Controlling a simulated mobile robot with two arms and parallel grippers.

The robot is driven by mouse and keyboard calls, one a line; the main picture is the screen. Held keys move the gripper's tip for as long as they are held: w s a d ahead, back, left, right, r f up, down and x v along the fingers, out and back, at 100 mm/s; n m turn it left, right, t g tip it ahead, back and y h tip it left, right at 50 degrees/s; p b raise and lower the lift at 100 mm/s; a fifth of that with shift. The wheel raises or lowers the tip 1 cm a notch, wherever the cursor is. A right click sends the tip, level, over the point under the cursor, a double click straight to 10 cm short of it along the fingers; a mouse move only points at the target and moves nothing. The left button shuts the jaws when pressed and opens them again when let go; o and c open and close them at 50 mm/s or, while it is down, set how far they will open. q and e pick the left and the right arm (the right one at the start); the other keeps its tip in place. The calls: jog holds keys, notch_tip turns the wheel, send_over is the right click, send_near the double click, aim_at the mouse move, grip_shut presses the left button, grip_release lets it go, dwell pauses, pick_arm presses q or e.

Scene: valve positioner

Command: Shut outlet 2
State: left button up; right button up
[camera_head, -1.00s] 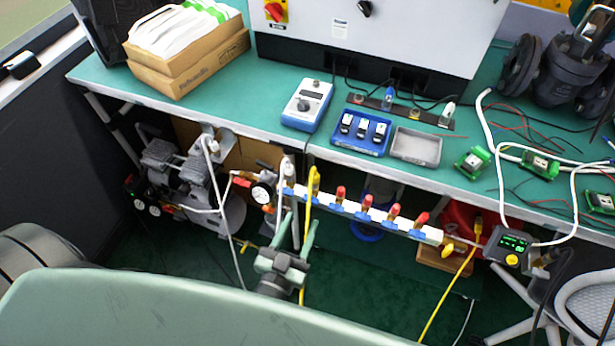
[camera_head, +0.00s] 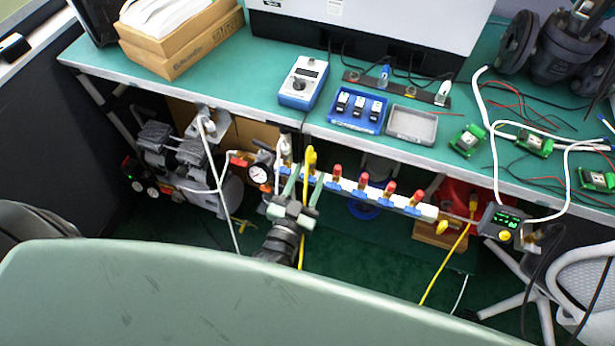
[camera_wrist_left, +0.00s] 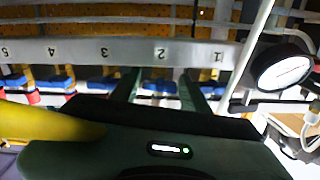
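The white manifold bar (camera_head: 347,187) hangs below the bench's front edge and carries a row of blue-handled valves. In the left wrist view its face (camera_wrist_left: 85,51) bears the numbers 1 to 5, upside down. The blue handle of outlet 2 (camera_wrist_left: 160,86) lies under its number. My left gripper (camera_head: 302,185) is at the bar's left part, pointing up at it. In the wrist view its two fingers (camera_wrist_left: 160,88) stand apart on either side of the outlet 2 handle; I cannot tell whether they touch it. My right gripper is not in view.
A yellow hose (camera_head: 309,160) runs down close beside my left gripper and crosses the wrist view (camera_wrist_left: 50,124). A pressure gauge (camera_head: 258,175) sits left of the bar. Red caps (camera_head: 363,180) stand on the other outlets. The bench edge (camera_head: 460,170) is above.

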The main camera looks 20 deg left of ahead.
pick_arm(q)
grip_shut()
jog(key=shift+r, duration=0.1)
jog(key=shift+n+p, duration=0.5)
jog(key=shift+n, duration=0.3)
jog(key=shift+o, duration=0.3)
grip_release()
jog(key=s, duration=0.7)
jog(key=shift+s+b, duration=0.3)
jog(key=shift+s, duration=0.1)
